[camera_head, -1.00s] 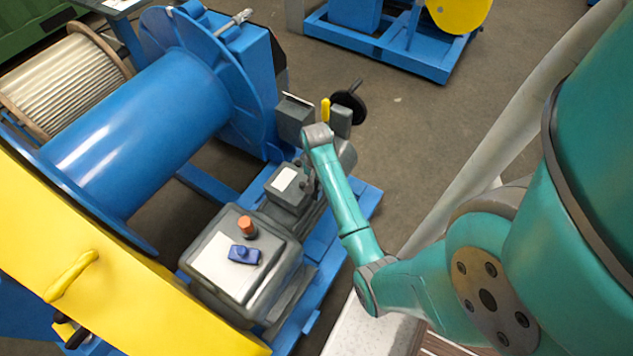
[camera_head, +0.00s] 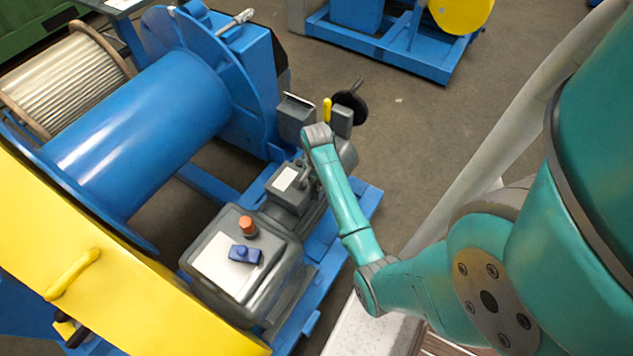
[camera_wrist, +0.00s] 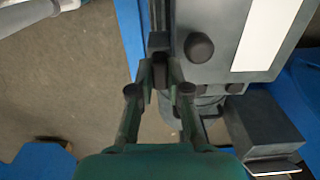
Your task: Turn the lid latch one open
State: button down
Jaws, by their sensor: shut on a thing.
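The lid latch (camera_wrist: 158,42) is a small dark block at the edge of a grey box in the wrist view. My gripper (camera_wrist: 160,72) has its fingertips closed on the near end of the latch. The grey box (camera_wrist: 213,68) has a white label and a dark round knob (camera_wrist: 198,47) beside the latch. In the head view the box (camera_head: 287,197) stands on the blue frame, and my gripper (camera_head: 308,176) is at its right side, mostly hidden under my wrist. The latch cannot be made out clearly there.
A larger grey box (camera_head: 230,292) with an orange knob (camera_head: 247,226) and a blue part (camera_head: 244,254) stands nearer. A yellow lever (camera_head: 326,110) and a black handwheel (camera_head: 350,106) are behind my wrist. A blue drum (camera_head: 140,125) is left.

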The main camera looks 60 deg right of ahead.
aim_at(316, 183)
jog(key=c, duration=1.1)
grip_release()
jog(key=shift+r, duration=3.75)
